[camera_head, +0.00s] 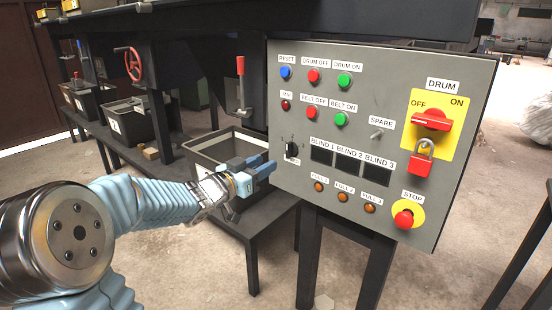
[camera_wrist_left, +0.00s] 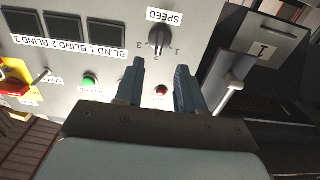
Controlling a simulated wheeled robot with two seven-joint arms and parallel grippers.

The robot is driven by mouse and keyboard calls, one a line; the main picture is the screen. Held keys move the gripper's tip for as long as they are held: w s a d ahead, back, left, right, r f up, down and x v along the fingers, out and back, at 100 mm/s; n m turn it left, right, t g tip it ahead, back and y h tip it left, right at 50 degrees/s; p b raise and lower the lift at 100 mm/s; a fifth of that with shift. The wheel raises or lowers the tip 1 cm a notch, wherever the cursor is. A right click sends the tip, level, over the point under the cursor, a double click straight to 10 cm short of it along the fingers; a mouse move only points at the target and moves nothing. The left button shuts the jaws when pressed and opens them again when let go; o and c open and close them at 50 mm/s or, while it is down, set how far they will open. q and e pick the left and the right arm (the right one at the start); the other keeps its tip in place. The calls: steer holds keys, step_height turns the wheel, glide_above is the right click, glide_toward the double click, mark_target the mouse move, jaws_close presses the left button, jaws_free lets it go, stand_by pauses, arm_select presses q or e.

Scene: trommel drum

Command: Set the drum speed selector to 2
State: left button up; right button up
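The drum speed selector (camera_head: 291,148) is a small black knob at the lower left of the grey control panel (camera_head: 392,70). In the left wrist view the knob (camera_wrist_left: 159,38) appears upside down beside its SPEED label, with small numbers around it. My left gripper (camera_head: 268,169) is just left of and below the knob, in front of the panel edge. In the left wrist view its two blue-grey fingers (camera_wrist_left: 160,75) are apart with nothing between them, and the knob lies beyond their tips. My right gripper is not in view.
The panel also carries coloured push buttons (camera_head: 314,76), a red drum switch (camera_head: 430,120) with a padlock (camera_head: 420,160), a SPARE toggle (camera_head: 376,135) and a red stop button (camera_head: 404,219). A grey bin (camera_head: 205,150) stands behind my left gripper. The space before the panel is clear.

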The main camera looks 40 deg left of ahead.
arm_select(q)
steer(key=s, duration=0.4)
steer(key=shift+s+a, duration=0.1)
steer(key=shift+s, duration=0.2)
steer(key=w+d+f+n+g+h, duration=0.1)
steer(key=w+d+f+g, duration=0.1)
steer(key=d+f, duration=0.5)
steer(key=w+d+f+n+g, duration=0.1)
steer(key=w+d+f+g, duration=0.15)
steer(key=f, duration=0.95)
steer(key=w+d+f+n+g+h, duration=0.1)
steer(key=w+d+f+g, duration=0.15)
steer(key=d+f, duration=0.45)
steer(key=s+d+f+g, duration=0.5)
steer(key=s+d+f, duration=0.3)
steer(key=s+f, duration=0.2)
steer(key=s+d+f+g+h, duration=0.1)
steer(key=s+d+f+g, duration=0.4)
steer(key=s+d+f, duration=0.4)
step_height(320, 180, down, 5)
steer(key=shift+s+m+h, duration=0.3)
steer(key=shift+s+m, duration=0.1)
steer(key=shift+s, duration=0.1)
